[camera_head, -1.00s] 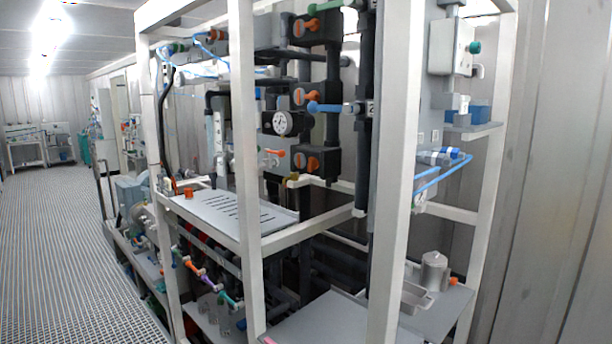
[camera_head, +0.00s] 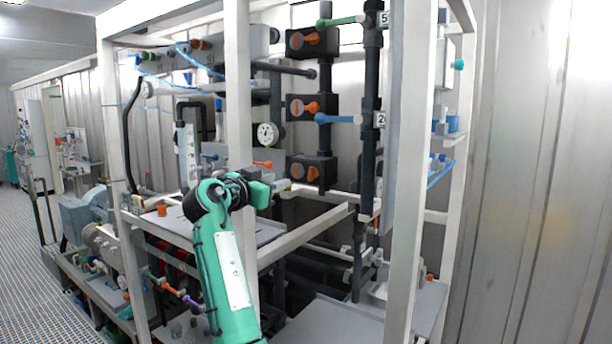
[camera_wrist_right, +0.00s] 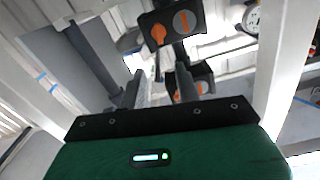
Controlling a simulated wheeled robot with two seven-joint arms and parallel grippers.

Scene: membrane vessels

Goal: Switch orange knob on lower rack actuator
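Three black actuators with orange knobs stand in a column on the rack in the head view. The lowest actuator (camera_head: 312,171) has its orange knob (camera_head: 305,173) on its front face, with the middle one (camera_head: 310,107) and top one (camera_head: 312,41) above. My right gripper (camera_head: 284,186) is left of and slightly below the lowest knob, apart from it in the picture. In the wrist view, my right gripper's (camera_wrist_right: 158,88) two fingers are spread with nothing between them. Two actuators show there, one at the top (camera_wrist_right: 168,27) and one partly behind a finger (camera_wrist_right: 200,78); I cannot tell which is which. My left gripper is out of view.
A white rack post (camera_head: 238,90) stands left of the actuators, and another post (camera_head: 408,180) stands to their right. A pressure gauge (camera_head: 267,134) and an orange-handled valve (camera_head: 262,164) sit near my gripper. A white crossbar (camera_head: 300,235) runs below. Blue (camera_head: 340,119) and green (camera_head: 342,21) handles stick out nearby.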

